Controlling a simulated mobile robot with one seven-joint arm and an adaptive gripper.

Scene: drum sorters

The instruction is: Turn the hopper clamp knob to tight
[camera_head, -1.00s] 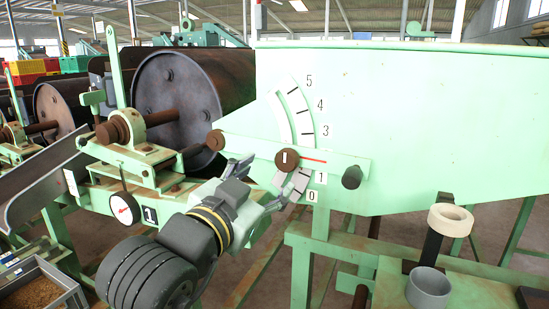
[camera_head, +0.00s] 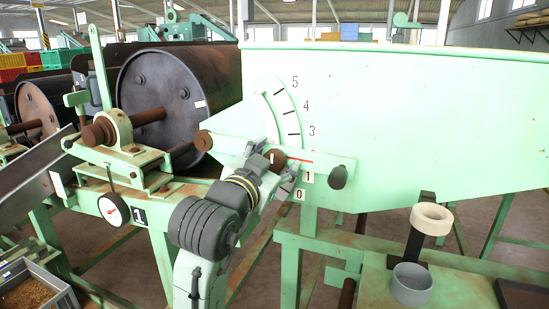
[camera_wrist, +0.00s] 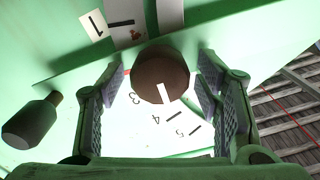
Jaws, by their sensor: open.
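The clamp knob (camera_head: 277,157) is a round brown knob with a white line on its face, on a light green bar at the hopper (camera_head: 420,110). In the wrist view the knob (camera_wrist: 157,68) sits between the two finger pads of my gripper (camera_wrist: 161,82). My gripper (camera_head: 272,166) is open around it, with a small gap visible on each side. The white line slants from the knob's middle towards its lower edge in the wrist view. My fingers partly cover the knob's surroundings in the head view.
A dark handle (camera_head: 338,177) sticks out at the bar's right end; it also shows in the wrist view (camera_wrist: 30,122). A numbered scale (camera_head: 287,115) curves above the knob. A grey cup (camera_head: 411,285) and a cream ring (camera_head: 432,218) stand at lower right. A drum (camera_head: 165,90) is left.

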